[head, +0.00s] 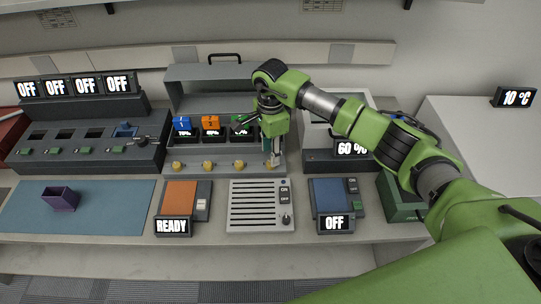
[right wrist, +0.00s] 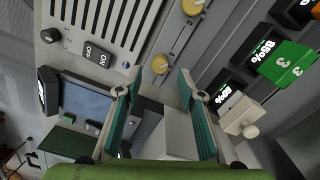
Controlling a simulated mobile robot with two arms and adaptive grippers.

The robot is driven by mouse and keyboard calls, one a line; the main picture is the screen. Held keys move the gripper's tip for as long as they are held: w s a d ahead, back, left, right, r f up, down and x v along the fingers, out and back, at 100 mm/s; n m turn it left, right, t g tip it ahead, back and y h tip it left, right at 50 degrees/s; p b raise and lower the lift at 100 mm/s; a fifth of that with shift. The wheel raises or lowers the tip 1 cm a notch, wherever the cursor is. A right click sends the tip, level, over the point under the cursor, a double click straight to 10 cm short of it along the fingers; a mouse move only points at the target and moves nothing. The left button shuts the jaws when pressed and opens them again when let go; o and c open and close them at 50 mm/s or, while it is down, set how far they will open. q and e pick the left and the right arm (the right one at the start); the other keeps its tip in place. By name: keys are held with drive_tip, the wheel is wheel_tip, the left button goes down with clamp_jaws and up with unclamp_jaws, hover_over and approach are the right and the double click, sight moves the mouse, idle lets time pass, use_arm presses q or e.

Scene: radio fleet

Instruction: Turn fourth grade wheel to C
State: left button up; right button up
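A row of small yellow wheels runs along the front of the grey charging rack (head: 228,155): first (head: 177,166), second (head: 208,165), third (head: 239,165). The fourth wheel, at the right end, is partly hidden by my right gripper (head: 271,158) in the head view. In the right wrist view a yellow wheel (right wrist: 160,64), which looks like the fourth, lies between and just beyond the fingertips of the right gripper (right wrist: 158,78). The fingers are apart with nothing between them. Contact cannot be told, and no grade letter is readable. My left gripper is not in view.
Numbered blocks, blue (head: 182,123), orange (head: 210,123) and green (right wrist: 287,62), sit above percentage displays. A purple bin (head: 61,198) stands on the blue mat (head: 110,205).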

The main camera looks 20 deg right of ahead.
wheel_tip(320, 180, down, 4)
drive_tip(key=shift+s+r+p, duration=0.1)
drive_tip(key=shift+r+p, duration=0.15)
drive_tip(key=shift+p, duration=0.1)
drive_tip(key=shift+f, duration=0.35)
drive_tip(key=shift+c, duration=0.7)
clamp_jaws()
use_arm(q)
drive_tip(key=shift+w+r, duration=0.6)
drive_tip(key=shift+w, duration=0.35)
